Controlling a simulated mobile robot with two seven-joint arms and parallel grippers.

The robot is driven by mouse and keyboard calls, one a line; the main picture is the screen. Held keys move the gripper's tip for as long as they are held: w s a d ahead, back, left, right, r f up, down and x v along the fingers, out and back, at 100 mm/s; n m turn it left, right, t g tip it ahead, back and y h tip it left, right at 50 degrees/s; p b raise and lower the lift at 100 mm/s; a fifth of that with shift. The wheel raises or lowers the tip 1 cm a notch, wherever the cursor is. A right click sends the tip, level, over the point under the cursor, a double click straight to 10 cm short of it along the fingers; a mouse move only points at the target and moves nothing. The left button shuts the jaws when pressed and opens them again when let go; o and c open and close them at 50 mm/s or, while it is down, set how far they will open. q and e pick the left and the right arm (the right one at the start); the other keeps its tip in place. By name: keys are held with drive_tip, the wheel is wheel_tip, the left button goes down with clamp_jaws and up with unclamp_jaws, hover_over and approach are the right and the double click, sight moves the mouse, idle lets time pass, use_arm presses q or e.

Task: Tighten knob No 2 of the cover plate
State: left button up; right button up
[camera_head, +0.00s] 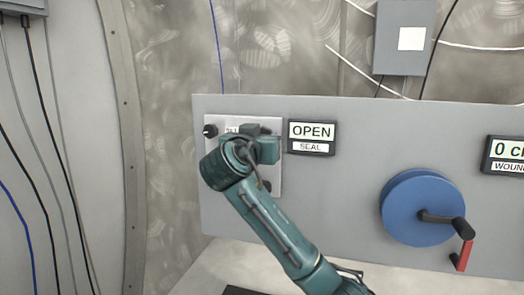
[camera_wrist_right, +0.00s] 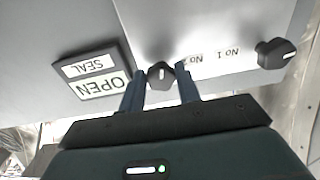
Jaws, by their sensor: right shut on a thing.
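The pale cover plate (camera_head: 275,178) is on the left part of a grey panel and fills the upper middle of the wrist view (camera_wrist_right: 222,22). Black knob No 1 (camera_head: 210,131) is at its upper left corner and also shows in the wrist view (camera_wrist_right: 276,53). Knob No 2 (camera_wrist_right: 160,74) is black with a white mark. My right gripper (camera_wrist_right: 160,83) is shut on knob No 2, one finger on each side. In the head view my right arm hides this knob and much of the plate. My left gripper is out of view.
A display (camera_head: 312,138) reading OPEN, SEAL is just right of the plate. A blue wheel (camera_head: 405,200) with a red-handled crank (camera_head: 464,252) sticks out farther right. Another black knob (camera_head: 265,186) is partly hidden low on the plate.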

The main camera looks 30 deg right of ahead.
use_arm(q)
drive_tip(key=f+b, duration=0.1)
drive_tip(key=b, duration=0.3)
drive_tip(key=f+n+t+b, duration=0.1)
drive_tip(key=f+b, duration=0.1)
drive_tip(key=b, duration=0.1)
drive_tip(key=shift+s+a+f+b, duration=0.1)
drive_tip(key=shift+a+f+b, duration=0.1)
drive_tip(key=shift+b, duration=0.15)
use_arm(e)
drive_tip(key=m, duration=1.3)
drive_tip(key=shift+w+a+r, duration=0.1)
drive_tip(key=shift+w+a, duration=0.05)
drive_tip(key=o, duration=1)
